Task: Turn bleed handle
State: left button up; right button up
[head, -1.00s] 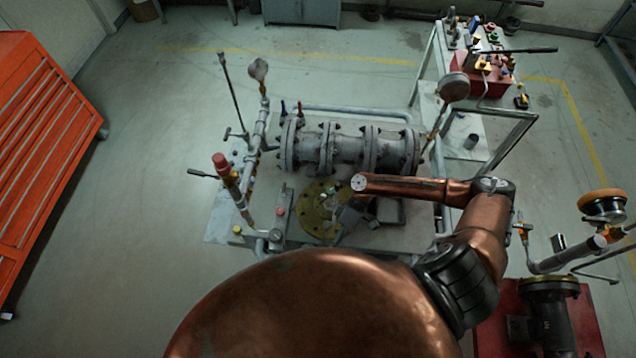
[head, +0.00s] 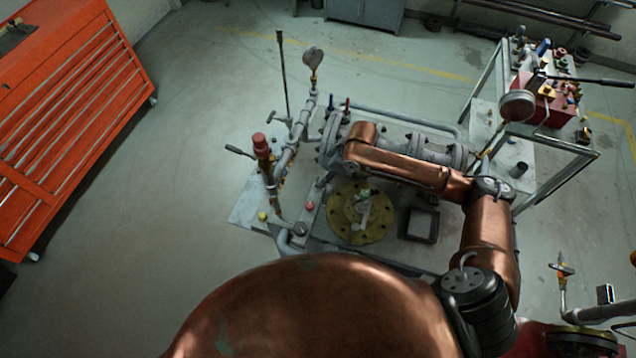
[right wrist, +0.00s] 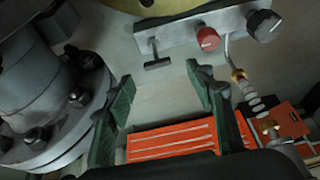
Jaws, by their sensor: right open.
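A small dark T-shaped handle (right wrist: 155,60) stands out from a grey metal bar (right wrist: 180,32) in the right wrist view. I cannot tell for sure that it is the bleed handle. A red knob (right wrist: 207,40) and a black knob (right wrist: 263,25) are on the same bar. My right gripper (right wrist: 160,78) is open and empty, its dark green fingers either side of the view's middle. The T-handle shows just beyond and between the fingertips, apart from them. In the head view my right forearm lies over the flanged pipe and hides the gripper. My left gripper is not in view.
A bolted grey flange (right wrist: 60,110) stands close to the left finger. A brass flange disc (head: 358,213) lies on the skid. A red-topped valve (head: 262,150) and pipework stand at left. An orange tool cabinet (head: 65,130) is farther left, with clear floor between.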

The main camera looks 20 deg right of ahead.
aim_at(318, 181)
jog(key=x, duration=0.7)
jog(key=shift+w+f, duration=0.25)
jog(key=shift+w, duration=0.05)
jog(key=shift+c, duration=0.7)
